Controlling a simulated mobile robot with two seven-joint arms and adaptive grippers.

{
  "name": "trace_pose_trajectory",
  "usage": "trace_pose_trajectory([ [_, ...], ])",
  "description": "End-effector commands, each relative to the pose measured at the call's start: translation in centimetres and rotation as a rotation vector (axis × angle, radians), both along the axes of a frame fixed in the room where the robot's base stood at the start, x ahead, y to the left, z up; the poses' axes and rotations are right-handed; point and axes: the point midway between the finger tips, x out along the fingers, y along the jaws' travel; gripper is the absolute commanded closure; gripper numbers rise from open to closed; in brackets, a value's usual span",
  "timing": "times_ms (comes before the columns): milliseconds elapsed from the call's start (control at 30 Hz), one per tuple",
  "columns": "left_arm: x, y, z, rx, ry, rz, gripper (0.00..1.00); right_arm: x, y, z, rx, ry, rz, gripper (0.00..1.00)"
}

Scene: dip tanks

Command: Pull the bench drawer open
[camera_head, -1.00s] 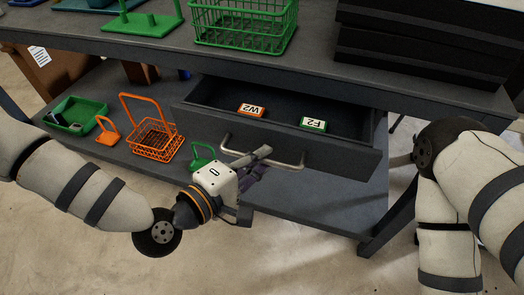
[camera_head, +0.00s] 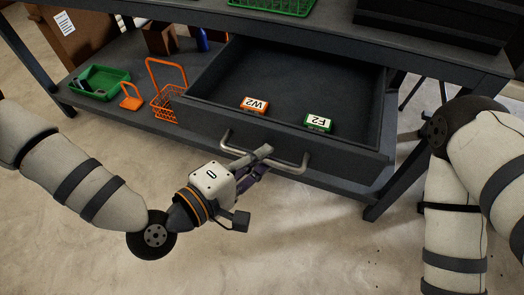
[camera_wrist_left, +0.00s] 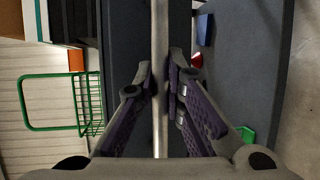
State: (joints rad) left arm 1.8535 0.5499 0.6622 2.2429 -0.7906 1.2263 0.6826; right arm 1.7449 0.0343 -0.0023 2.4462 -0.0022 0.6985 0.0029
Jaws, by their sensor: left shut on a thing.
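The dark grey bench drawer (camera_head: 225,120) stands well out from under the bench top in the head view. Its bar handle (camera_head: 292,166) runs across the front panel. My left gripper (camera_head: 262,154) is shut on the handle near its middle. In the left wrist view the handle bar (camera_wrist_left: 160,60) passes between the two fingers of the left gripper (camera_wrist_left: 161,90). An orange W2 block (camera_head: 254,105) and a green F2 block (camera_head: 319,122) lie inside the drawer near its front. My right arm shows at the right, but its gripper is out of view.
A lower shelf (camera_head: 140,118) holds a green tray (camera_head: 100,84), an orange basket (camera_head: 168,103) and a small orange item (camera_head: 131,97). A green basket (camera_head: 275,5) stands on the bench top. The floor (camera_head: 300,250) before the drawer is clear.

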Motion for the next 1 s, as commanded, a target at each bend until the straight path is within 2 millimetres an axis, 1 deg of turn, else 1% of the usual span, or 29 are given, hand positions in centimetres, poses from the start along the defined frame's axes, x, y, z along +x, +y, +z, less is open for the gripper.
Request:
trace_pose_trajectory([
  [267,0.0,0.0,0.1,-0.002,0.000,0.002,1.00,0.0,0.0,0.0,0.000,0.000,0.000,0.00],
  [300,0.0,0.0,0.1,-0.002,0.000,0.002,0.85,0.0,0.0,0.0,0.000,0.000,0.000,0.00],
  [367,0.0,0.0,0.1,-0.002,-0.001,0.002,0.72,0.0,0.0,0.0,0.000,0.000,0.000,0.00],
  [400,0.0,0.0,0.1,-0.002,-0.001,0.001,0.69,0.0,0.0,0.0,0.000,0.000,0.000,0.00],
  [700,-0.2,0.2,0.1,-0.001,0.001,0.001,0.69,0.0,0.0,0.0,0.000,0.000,0.000,0.00],
  [767,-0.8,0.8,0.2,0.000,0.002,0.002,0.69,0.0,0.0,0.0,0.000,0.000,0.000,0.00],
  [1000,-4.4,4.0,1.1,-0.001,0.002,0.003,0.69,0.0,0.0,0.0,0.000,0.000,0.000,0.00],
])
